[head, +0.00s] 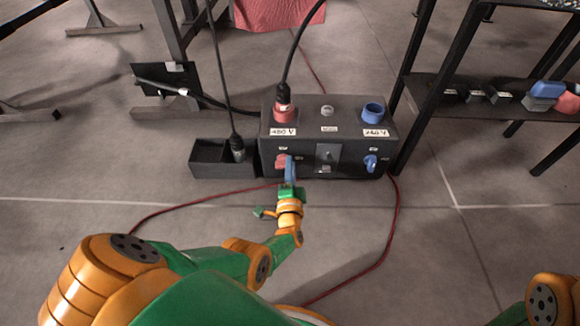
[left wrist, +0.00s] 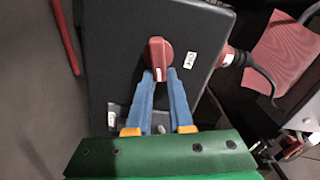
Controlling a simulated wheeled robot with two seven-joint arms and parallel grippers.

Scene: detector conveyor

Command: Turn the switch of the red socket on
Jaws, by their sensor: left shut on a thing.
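The dark socket box (head: 328,128) stands on the floor. Its red socket (head: 285,115), with a black cable plugged in, is on the top left above a 480 V label. The red switch (head: 281,160) is on the front face below that socket. My left gripper (head: 289,167) reaches it from the front, its blue fingers partly hiding it. In the left wrist view the red switch (left wrist: 157,50) has its long handle upright in the picture, and the left gripper's fingertips (left wrist: 162,76) are shut on its lower end. My right gripper is out of view.
A blue socket (head: 373,113) and blue switch (head: 371,162) are on the box's right side. A dark bin (head: 208,170) with a hanging cable plug adjoins its left. A red cable (head: 390,230) crosses the floor. A dark shelf (head: 470,85) stands at right.

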